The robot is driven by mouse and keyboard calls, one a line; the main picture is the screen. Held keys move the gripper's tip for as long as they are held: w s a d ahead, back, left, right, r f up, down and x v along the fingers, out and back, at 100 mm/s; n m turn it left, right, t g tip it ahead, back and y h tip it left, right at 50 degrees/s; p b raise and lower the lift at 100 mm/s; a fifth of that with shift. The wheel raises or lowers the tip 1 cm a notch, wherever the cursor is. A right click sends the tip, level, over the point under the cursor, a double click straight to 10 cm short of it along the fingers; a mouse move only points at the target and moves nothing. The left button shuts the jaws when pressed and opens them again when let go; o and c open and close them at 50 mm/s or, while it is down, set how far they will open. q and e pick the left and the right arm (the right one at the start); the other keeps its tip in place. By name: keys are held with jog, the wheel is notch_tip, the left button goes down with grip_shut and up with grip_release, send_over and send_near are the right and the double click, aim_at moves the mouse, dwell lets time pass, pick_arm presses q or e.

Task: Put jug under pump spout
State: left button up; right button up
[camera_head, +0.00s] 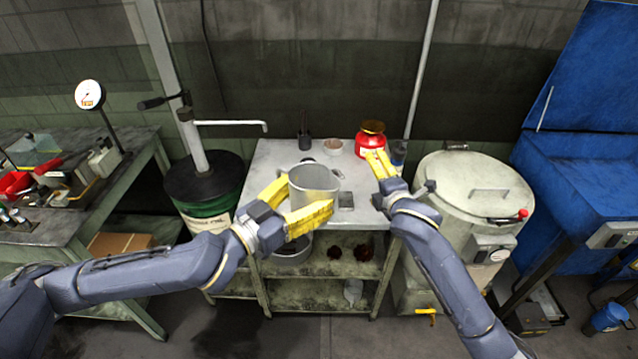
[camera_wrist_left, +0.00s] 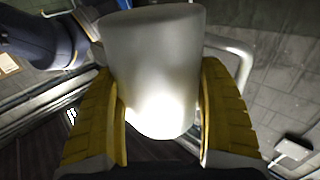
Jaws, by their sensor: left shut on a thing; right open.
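A grey metal jug (camera_head: 314,184) is at the front of the grey table in the head view, partly between the yellow fingers of my left gripper (camera_head: 296,203). The left gripper is shut on the jug. In the left wrist view the jug (camera_wrist_left: 153,70) fills the space between the yellow fingers, with its handle (camera_wrist_left: 238,62) on the right. The pump spout (camera_head: 240,124) reaches right from the pump on the green oil drum (camera_head: 207,216), left of the table. The jug is right of and nearer than the spout. My right gripper (camera_head: 378,163) is open and empty near the table's right edge.
The grey table (camera_head: 262,165) holds a red tin (camera_head: 370,137), a small bowl (camera_head: 333,147) and a dark cup (camera_head: 304,141) at the back. A pale round tank (camera_head: 470,185) stands at right. A workbench (camera_head: 60,225) with tools stands at left.

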jog(key=s+a+r+n+y, duration=0.2)
jog(key=s+a+r+n, duration=0.25)
jog(key=r, duration=0.25)
jog(key=s+a+r+n+g+y, duration=0.1)
jog(key=s+a+r+n+y, duration=0.1)
jog(key=s+a+r+n, duration=0.3)
jog(key=s+a+r+n+y, duration=0.1)
jog(key=a+r+n+y, duration=0.15)
jog(key=a+r, duration=0.45)
jog(key=n+g+h, duration=0.2)
jog(key=n, duration=0.7)
send_near(299, 175)
jog(key=w+a, duration=0.1)
jog(key=w, duration=0.1)
jog(key=shift+f+x, duration=0.2)
jog(key=shift+x, duration=0.95)
jog(key=shift+f+x, duration=0.15)
jog(key=shift+x, duration=0.95)
jog(key=shift+s, duration=0.2)
